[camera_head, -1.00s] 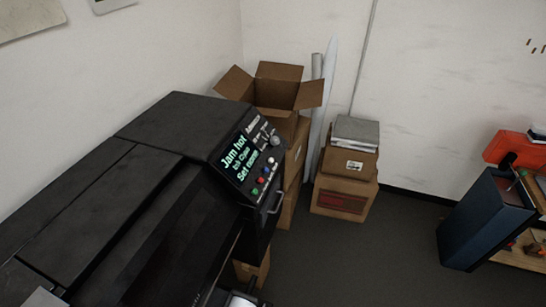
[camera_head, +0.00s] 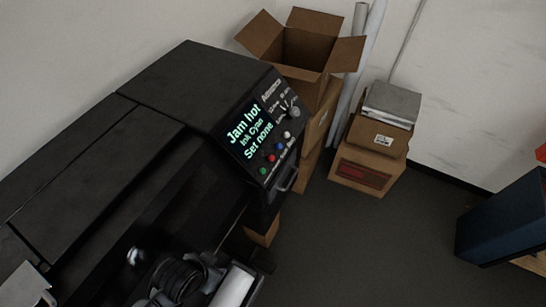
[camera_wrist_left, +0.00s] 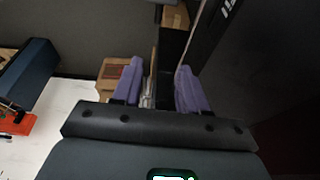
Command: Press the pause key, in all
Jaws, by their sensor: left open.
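The black printer (camera_head: 190,85) fills the left of the head view. Its slanted control panel has a lit screen (camera_head: 248,131) reading "Jam hot", "Ink Cyan", "Set none". Beside the screen is a slanted row of round keys: green (camera_head: 263,171), red (camera_head: 270,157), blue (camera_head: 278,146) and white (camera_head: 287,134). A knob (camera_head: 295,112) sits above them. The key labels are too small to read, so I cannot tell which is pause. My left gripper (camera_wrist_left: 159,72) shows purple fingers, open with nothing clearly between them. My right gripper is not in view.
An open cardboard box (camera_head: 305,50) stands on a stack behind the panel. Another carton (camera_head: 365,168) with a grey stack on top stands to its right. A handle (camera_head: 288,180) juts below the keys. A dark blue cabinet (camera_head: 505,220) is at right; floor between is clear.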

